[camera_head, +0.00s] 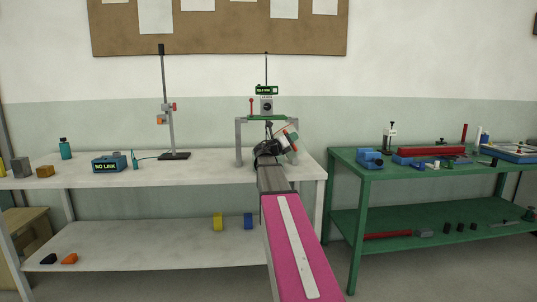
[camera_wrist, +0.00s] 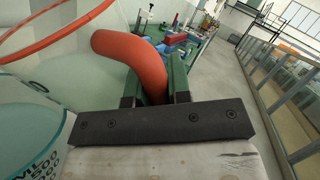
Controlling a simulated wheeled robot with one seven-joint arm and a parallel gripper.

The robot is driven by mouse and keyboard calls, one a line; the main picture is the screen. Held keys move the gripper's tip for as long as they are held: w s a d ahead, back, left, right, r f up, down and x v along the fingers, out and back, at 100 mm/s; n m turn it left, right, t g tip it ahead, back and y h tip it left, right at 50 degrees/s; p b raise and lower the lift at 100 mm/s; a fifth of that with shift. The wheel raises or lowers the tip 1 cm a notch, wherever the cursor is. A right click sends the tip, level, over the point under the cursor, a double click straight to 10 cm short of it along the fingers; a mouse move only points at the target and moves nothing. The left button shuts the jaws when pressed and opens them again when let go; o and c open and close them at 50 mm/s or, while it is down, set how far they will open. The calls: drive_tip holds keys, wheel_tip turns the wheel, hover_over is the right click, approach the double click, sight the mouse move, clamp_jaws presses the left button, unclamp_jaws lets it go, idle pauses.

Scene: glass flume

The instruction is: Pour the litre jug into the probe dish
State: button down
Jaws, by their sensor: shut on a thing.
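The litre jug (camera_wrist: 45,90) fills the left of the wrist view, translucent, with an orange-red rim and dark volume marks. My gripper (camera_wrist: 155,88) is shut on its orange-red handle (camera_wrist: 128,48). In the head view, my gripper (camera_head: 268,152) holds the jug (camera_head: 288,143) above the right part of the white bench, in front of a grey frame. The jug looks tilted there, and my gripper partly covers it. Its contents cannot be made out. I cannot pick out the probe dish; it may be hidden behind my arm.
The grey frame (camera_head: 239,140) carries a green top, a red lever and a small display. A clamp stand (camera_head: 174,155) and a teal "NO LINK" box (camera_head: 108,165) stand to its left. A green bench (camera_head: 352,166) with tools is on the right. The white bench's front middle is clear.

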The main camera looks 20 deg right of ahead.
drive_tip(key=shift+w+a+r, duration=0.1)
drive_tip(key=shift+r, duration=0.05)
drive_tip(key=shift+w+a+f+n+t, duration=0.15)
drive_tip(key=shift+w+n+t, duration=0.05)
drive_tip(key=shift+n, duration=0.45)
drive_tip(key=shift+w+a+f+n+t, duration=0.1)
drive_tip(key=shift+w+f+n+t, duration=0.1)
drive_tip(key=shift+n, duration=0.45)
